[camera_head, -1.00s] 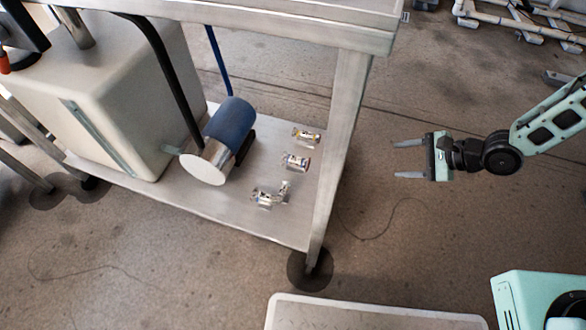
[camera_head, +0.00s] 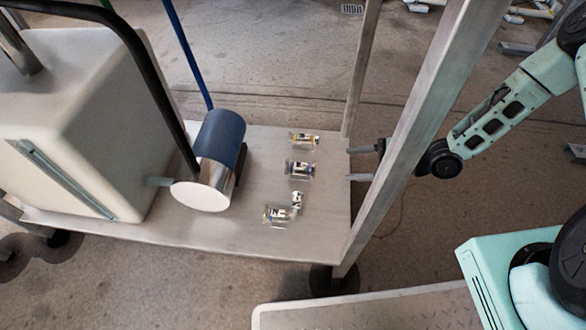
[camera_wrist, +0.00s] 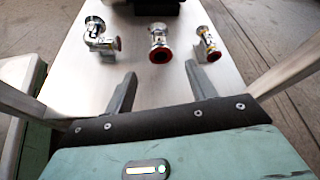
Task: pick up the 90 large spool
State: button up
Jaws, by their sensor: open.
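The 90 large spool (camera_head: 277,214) appears to be the shiny, bent metal fitting at the near end of the row on the cart's lower shelf (camera_head: 322,225). In the wrist view, the bent spool (camera_wrist: 98,36) is at the upper left, with a dark red end face. My gripper (camera_head: 357,164) is at the shelf's right edge, partly hidden behind a cart leg. It is open and empty, apart from the spool. In the wrist view, my gripper (camera_wrist: 160,76) points along the shelf, more in line with the middle fitting than the bent one.
Two straight metal fittings, the middle one (camera_head: 300,169) and the far one (camera_head: 304,139), lie beside the spool. The cart leg (camera_head: 420,135) crosses in front of my arm.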

aim_at(302, 168)
jog(key=b+x, duration=0.5)
jog(key=x, duration=0.5)
jog(key=shift+a+f, duration=0.25)
jog(key=b+x, duration=0.3)
jog(key=x, duration=0.1)
jog(key=shift+d+f+b, duration=0.1)
jog(key=shift+f+b, duration=0.1)
jog(key=shift+b, duration=0.1)
jog(key=shift+w+a+b, duration=0.15)
jog(key=shift+a+b, duration=0.15)
jog(key=shift+a, duration=0.2)
jog(key=c, duration=1)
